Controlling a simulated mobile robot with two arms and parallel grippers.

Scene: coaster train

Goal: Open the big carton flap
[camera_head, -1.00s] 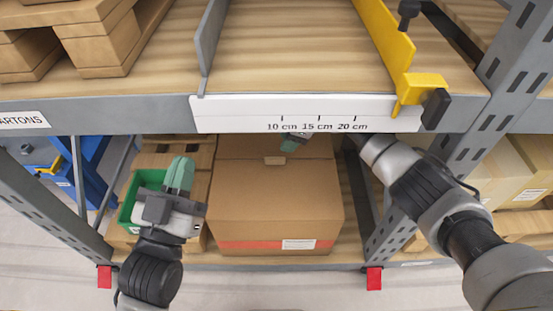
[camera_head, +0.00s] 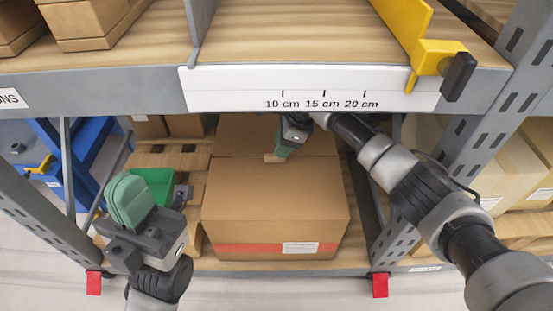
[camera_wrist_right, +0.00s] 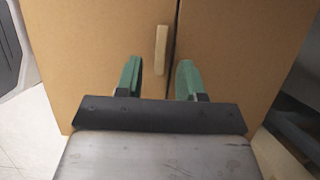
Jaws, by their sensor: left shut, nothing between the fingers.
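The big brown carton (camera_head: 275,200) stands on the lower shelf with a red stripe and white label on its front. Its top flaps meet at a dark seam, and a small tan tab (camera_wrist_right: 161,50) sits beside the seam on one flap (camera_wrist_right: 112,40). The flaps lie closed. My right gripper (camera_wrist_right: 160,80) is open above the carton top, its green fingers either side of the tab's line and short of it; it also shows in the head view (camera_head: 283,150). My left gripper (camera_head: 126,198) is shut and empty, left of the carton.
A green bin (camera_head: 160,184) stands left of the carton, partly behind my left gripper. The upper shelf edge with a white scale strip (camera_head: 310,90) overhangs the carton. A yellow stop (camera_head: 430,55) is above right, and a grey upright (camera_head: 480,130) stands right.

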